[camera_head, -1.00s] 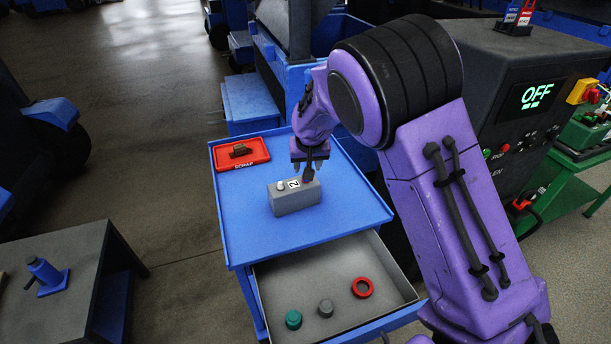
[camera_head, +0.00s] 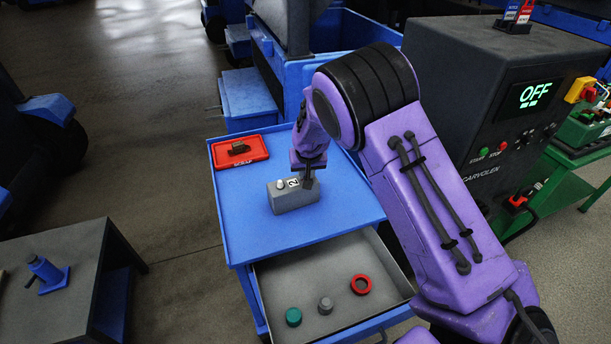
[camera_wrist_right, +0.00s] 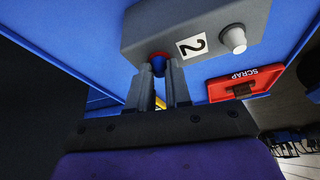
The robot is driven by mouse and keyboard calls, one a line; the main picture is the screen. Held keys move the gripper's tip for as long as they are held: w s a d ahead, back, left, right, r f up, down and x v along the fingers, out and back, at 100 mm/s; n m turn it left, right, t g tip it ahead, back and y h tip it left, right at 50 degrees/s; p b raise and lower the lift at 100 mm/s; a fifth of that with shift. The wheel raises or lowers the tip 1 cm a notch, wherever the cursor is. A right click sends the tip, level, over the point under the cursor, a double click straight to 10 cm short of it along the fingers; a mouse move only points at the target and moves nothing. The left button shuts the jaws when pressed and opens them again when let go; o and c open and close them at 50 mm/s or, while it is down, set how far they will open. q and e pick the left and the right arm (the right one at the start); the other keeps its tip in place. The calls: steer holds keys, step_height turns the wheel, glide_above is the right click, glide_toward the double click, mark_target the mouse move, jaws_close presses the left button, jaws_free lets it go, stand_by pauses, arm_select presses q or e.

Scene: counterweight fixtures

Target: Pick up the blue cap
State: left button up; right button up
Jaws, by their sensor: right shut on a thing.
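The blue cap (camera_wrist_right: 158,67) shows in the right wrist view as a small dark blue piece between the fingertips, with a red ring-shaped part (camera_wrist_right: 158,54) just beyond it at the block. My right gripper (camera_head: 308,183) is shut on the cap at the right end of the grey block (camera_head: 294,200). The fingers hide the cap in the head view. The block bears a white label "2" and a pale peg (camera_head: 281,185). I cannot tell whether the cap is seated on the block or clear of it. My left gripper is not in view.
The block stands on a blue cart top (camera_head: 240,225). A red scrap tray (camera_head: 262,155) with a dark piece lies at its back left. The open drawer (camera_head: 265,290) holds a green cap (camera_head: 293,316), a grey cap (camera_head: 326,305) and a red ring (camera_head: 361,284). A dark OFF-display cabinet (camera_head: 470,100) stands right.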

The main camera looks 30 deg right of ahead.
steer(key=shift+r, duration=0.1)
steer(key=shift+r, duration=0.3)
step_height(320, 180, up, 3)
steer(key=shift+s+d+f+b, duration=0.1)
steer(key=shift+d+f+b, duration=0.05)
steer(key=shift+b, duration=0.25)
steer(key=s+d+r+b, duration=0.3)
steer(key=s+d+r, duration=0.3)
steer(key=s+r, duration=0.3)
steer(key=s, duration=0.3)
steer(key=shift+d+r, duration=0.3)
steer(key=shift+d, duration=0.05)
steer(key=shift+w+f, duration=0.1)
